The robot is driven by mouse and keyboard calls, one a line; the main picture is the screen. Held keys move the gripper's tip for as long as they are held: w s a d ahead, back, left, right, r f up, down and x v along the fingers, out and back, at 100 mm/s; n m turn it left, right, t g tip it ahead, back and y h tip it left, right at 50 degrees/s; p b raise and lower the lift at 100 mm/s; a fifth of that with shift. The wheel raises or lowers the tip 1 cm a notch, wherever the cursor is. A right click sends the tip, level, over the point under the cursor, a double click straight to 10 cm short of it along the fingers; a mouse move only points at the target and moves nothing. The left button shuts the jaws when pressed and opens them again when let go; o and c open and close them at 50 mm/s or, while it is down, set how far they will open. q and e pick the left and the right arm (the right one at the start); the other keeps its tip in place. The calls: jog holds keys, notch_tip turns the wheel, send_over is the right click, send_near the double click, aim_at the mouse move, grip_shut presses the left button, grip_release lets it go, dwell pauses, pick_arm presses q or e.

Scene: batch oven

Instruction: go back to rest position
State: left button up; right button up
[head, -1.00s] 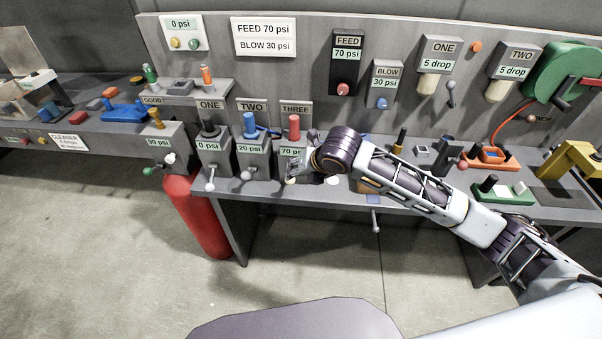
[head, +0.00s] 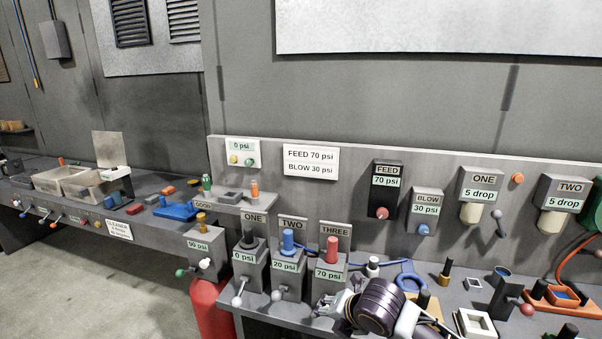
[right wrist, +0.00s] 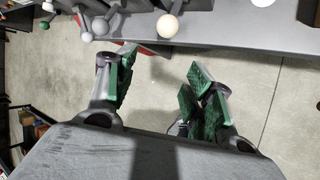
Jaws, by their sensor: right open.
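My right gripper (head: 332,306) is low in the head view, just in front of the grey valve box marked THREE, 70 psi (head: 328,284). My dark wrist partly covers it there. In the right wrist view my right gripper (right wrist: 158,78) has its green-padded fingers spread apart, with nothing between them. Grey floor shows between and below the fingers, and the bench edge lies beyond them. I cannot tell whether it touches anything. My left gripper is in neither view.
Valve boxes ONE (head: 248,268) and TWO (head: 288,278) stand left of THREE, with ball-ended levers in front. A red cylinder (head: 210,308) stands below the bench. A side bench with bins (head: 62,182) runs left. Floor at lower left (head: 80,290) is clear.

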jog(key=s+d+f+m+g+h, duration=0.2)
jog(key=s+d+f+m, duration=0.45)
jog(key=s+m, duration=0.55)
jog(key=s+d+f+m+g+h, duration=0.1)
jog(key=s+d+f+m, duration=0.6)
jog(key=m, duration=0.9)
jog(key=s+d+f+g+b, duration=0.1)
jog(key=s+f, duration=0.1)
jog(key=f, duration=1.6)
jog(key=s+f+b, duration=0.1)
jog(key=s+f, duration=0.1)
jog(key=f, duration=1.5)
jog(key=s+d+f+b, duration=0.1)
jog(key=s+d+f, duration=0.1)
jog(key=s+f, duration=0.8)
jog(key=s+d+f+g+b, duration=0.1)
jog(key=s+d+f, duration=0.1)
jog(key=s+f, duration=0.9)
jog(key=shift+s+f+g, duration=0.15)
jog(key=shift+s+g, duration=0.15)
jog(key=shift+s, duration=0.35)
